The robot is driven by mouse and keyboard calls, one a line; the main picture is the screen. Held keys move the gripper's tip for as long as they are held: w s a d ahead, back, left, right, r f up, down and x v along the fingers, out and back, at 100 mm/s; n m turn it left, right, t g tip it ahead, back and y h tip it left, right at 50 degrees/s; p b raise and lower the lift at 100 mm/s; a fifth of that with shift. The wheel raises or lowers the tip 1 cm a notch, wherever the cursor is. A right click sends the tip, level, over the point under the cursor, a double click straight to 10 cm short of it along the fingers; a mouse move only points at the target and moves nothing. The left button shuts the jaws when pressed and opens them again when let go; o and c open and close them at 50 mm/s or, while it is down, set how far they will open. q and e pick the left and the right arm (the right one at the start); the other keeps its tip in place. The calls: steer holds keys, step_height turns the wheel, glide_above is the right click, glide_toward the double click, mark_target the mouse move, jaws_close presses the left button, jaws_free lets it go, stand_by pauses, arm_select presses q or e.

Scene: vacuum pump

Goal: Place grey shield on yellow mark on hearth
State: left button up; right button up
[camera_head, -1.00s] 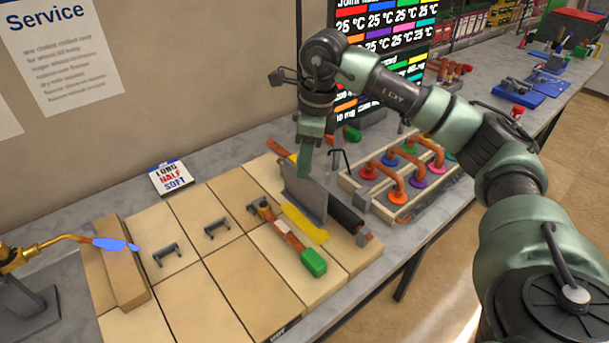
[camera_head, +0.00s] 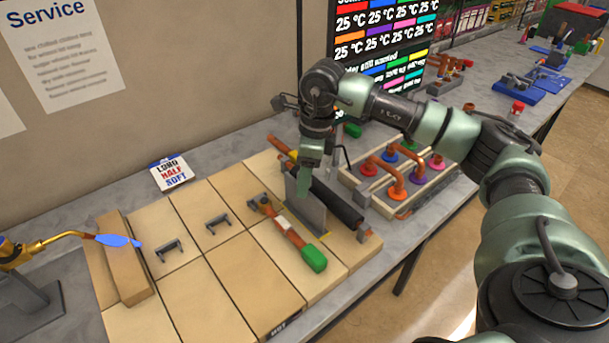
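The grey shield (camera_head: 308,213) is an upright flat plate over the right part of the tan brick hearth (camera_head: 232,268). My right gripper (camera_head: 308,168) is above it, with its green fingers at the shield's top edge, and appears shut on it. The yellow mark (camera_head: 326,238) is almost wholly hidden by the shield; only thin yellow slivers show near its lower right end. I cannot tell whether the shield's bottom edge touches the hearth. My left gripper is not in view.
A tool with red and green grip (camera_head: 300,245) lies just left of the shield, and a dark roller-like bar (camera_head: 338,204) lies just right. Copper pipes on a rack (camera_head: 395,185) stand further right. Two small grey brackets sit on the hearth's left. A flaming torch (camera_head: 55,242) stands at far left.

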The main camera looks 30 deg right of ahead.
steer(key=shift+r, duration=0.1)
steer(key=shift+r, duration=0.5)
step_height(320, 180, up, 11)
steer(key=s+d+b, duration=0.1)
steer(key=b, duration=0.2)
steer(key=shift+d, duration=0.2)
steer(key=shift+a, duration=0.1)
